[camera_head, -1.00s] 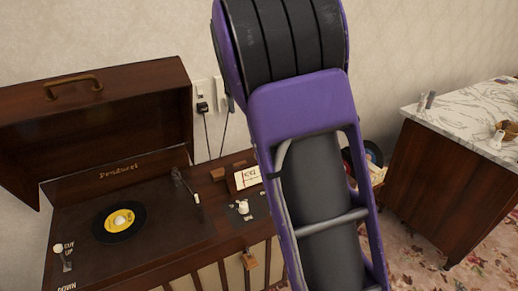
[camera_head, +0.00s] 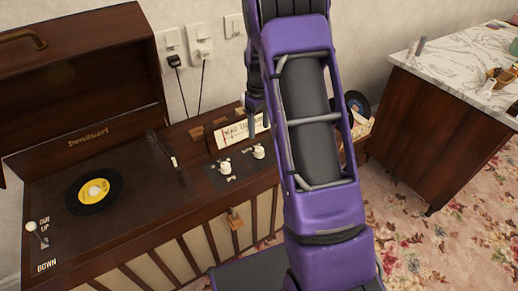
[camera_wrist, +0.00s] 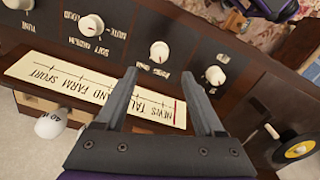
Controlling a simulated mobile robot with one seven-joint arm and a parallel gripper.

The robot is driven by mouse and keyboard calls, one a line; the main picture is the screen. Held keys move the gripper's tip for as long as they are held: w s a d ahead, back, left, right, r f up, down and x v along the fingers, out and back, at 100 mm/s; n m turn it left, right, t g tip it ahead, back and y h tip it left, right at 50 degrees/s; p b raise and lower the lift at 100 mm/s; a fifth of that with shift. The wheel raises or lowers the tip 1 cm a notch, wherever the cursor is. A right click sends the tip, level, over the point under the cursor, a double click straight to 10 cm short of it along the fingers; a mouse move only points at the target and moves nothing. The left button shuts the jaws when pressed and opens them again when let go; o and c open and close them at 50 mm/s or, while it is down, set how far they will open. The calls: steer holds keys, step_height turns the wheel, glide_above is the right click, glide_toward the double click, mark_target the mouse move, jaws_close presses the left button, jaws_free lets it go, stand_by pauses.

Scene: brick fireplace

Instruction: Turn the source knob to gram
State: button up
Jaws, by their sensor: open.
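A dark wooden control panel with a row of white knobs shows upside down in the wrist view. A tune knob (camera_wrist: 20,3) and a volume knob (camera_wrist: 91,25) are at its upper left. A white knob with a small red mark (camera_wrist: 159,52) is right of them, and another white knob (camera_wrist: 215,75) is further right. Their small lettering is too unclear to tell which is the source knob. My gripper (camera_wrist: 160,76) is open and empty, its fingertips near the red-marked knob in the picture. In the head view, my arm hides most of the gripper and part of the panel.
The record console (camera_head: 150,200) has a raised lid (camera_head: 80,85) and a black record with a yellow label (camera_head: 93,191). A cream dial strip (camera_wrist: 85,85) lies along the panel. A marble-topped cabinet (camera_head: 435,135) stands at right. Patterned carpet is visible between them.

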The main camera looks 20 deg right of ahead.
mark_target(259, 149)
step_height(259, 149, down, 10)
steer(key=shift+r+b, duration=0.15)
steer(key=shift+b, duration=0.4)
steer(key=shift+c, duration=0.2)
jaws_close()
